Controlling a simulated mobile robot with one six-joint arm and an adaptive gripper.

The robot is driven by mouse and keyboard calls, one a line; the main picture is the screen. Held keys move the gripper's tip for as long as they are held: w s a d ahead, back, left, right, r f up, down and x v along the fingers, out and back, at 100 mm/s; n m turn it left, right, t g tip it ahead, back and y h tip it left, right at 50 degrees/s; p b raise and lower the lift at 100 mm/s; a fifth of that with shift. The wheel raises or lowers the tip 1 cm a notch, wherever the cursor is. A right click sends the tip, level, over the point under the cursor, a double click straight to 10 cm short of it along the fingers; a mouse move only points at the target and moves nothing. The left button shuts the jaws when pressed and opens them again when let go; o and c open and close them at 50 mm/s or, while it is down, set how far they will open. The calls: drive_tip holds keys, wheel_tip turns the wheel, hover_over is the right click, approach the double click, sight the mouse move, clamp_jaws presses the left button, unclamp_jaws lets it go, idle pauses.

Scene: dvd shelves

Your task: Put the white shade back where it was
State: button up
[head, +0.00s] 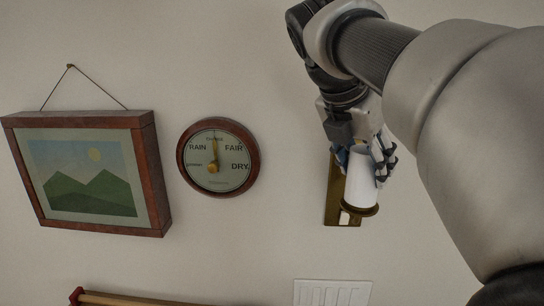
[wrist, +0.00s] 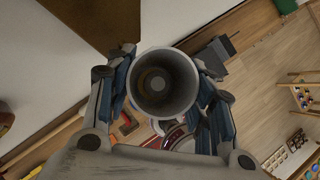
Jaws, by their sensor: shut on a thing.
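The white shade (head: 359,183) is a plain upright cylinder, tilted slightly in the head view. My gripper (head: 368,160) is shut on it, with fingers on both sides of its upper part. In the wrist view I look down into the open, grey-looking tube of the shade (wrist: 165,84), held between the two finger linkages. A brass wall plate (head: 331,204) is behind it, with a round brass cup (head: 360,210) at the shade's lower end. I cannot tell whether the shade rests in the cup or hovers just above it. A brownish ring shows inside the tube.
A round barometer (head: 218,157) and a framed mountain picture (head: 92,172) hang left of the fitting. A white switch panel (head: 333,292) is below it. The wall between barometer and fitting is bare. Wooden floor (wrist: 262,75) and shelves lie far below.

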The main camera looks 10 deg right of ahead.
drive_tip(key=shift+f+b, duration=0.3)
drive_tip(key=shift+f, duration=0.25)
drive_tip(key=o, duration=1.1)
drive_tip(key=shift+o, duration=0.2)
drive_tip(key=shift+r, duration=0.1)
drive_tip(key=v, duration=1.2)
drive_tip(key=s+a+f+m+t+y, duration=0.1)
drive_tip(key=s+a+f+m+y, duration=0.1)
drive_tip(key=s+f+m, duration=0.5)
drive_tip(key=s+a+f+m+t+y, duration=0.1)
drive_tip(key=s+a+f+m+y, duration=0.15)
drive_tip(key=f+m, duration=0.9)
drive_tip(key=s+a+f+m+t+y, duration=0.15)
drive_tip(key=s+f+m, duration=0.35)
drive_tip(key=f, duration=0.8)
wheel_tip(320, 180, down, 32)
drive_tip(key=s+g+b, duration=0.2)
drive_tip(key=b, duration=2.7)
drive_tip(key=shift+a, duration=0.3)
